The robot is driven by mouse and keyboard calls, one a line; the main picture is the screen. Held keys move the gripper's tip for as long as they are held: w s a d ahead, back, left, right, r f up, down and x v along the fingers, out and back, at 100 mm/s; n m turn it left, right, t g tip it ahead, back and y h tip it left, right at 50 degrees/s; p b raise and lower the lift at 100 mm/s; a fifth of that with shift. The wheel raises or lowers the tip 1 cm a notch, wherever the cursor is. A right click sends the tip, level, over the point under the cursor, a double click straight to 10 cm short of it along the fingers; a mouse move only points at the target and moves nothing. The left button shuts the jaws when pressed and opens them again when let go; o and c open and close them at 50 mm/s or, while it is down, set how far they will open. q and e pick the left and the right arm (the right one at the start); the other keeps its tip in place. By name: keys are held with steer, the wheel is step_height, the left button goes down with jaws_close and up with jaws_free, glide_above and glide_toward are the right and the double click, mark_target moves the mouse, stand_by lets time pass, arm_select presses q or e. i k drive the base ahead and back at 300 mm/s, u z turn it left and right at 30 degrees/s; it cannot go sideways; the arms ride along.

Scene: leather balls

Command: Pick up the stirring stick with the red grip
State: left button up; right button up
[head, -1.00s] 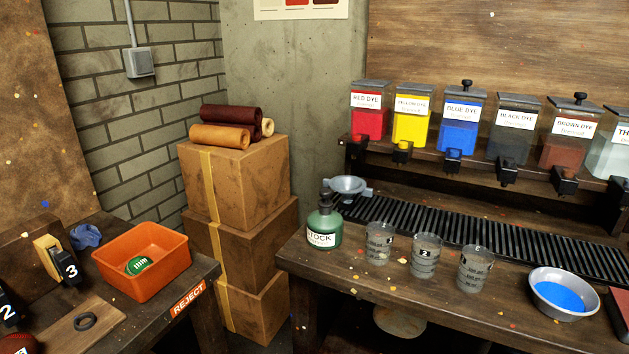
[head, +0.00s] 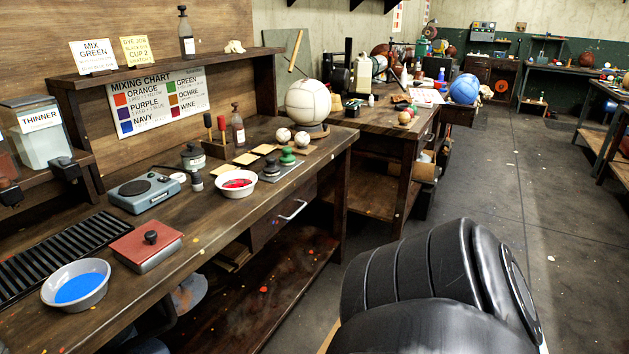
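A stick with a red grip (head: 221,123) stands upright in a small wooden holder (head: 214,149) on the dye bench, in the middle left of the head view. A second stick with a dark grip (head: 207,120) stands beside it on the left. The lower parts of both sticks are hard to make out at this size. Neither of my grippers shows. Only a large black part of my own arm fills the lower right.
On the bench are a white bowl of red dye (head: 236,184), a hot plate (head: 144,193), a red-lidded box (head: 146,246), a bowl of blue dye (head: 76,287), a dark bottle (head: 238,130) and a white ball (head: 308,104). Open floor (head: 535,210) lies to the right.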

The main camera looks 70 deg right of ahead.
mark_target(221, 119)
steer(key=z, duration=1.75)
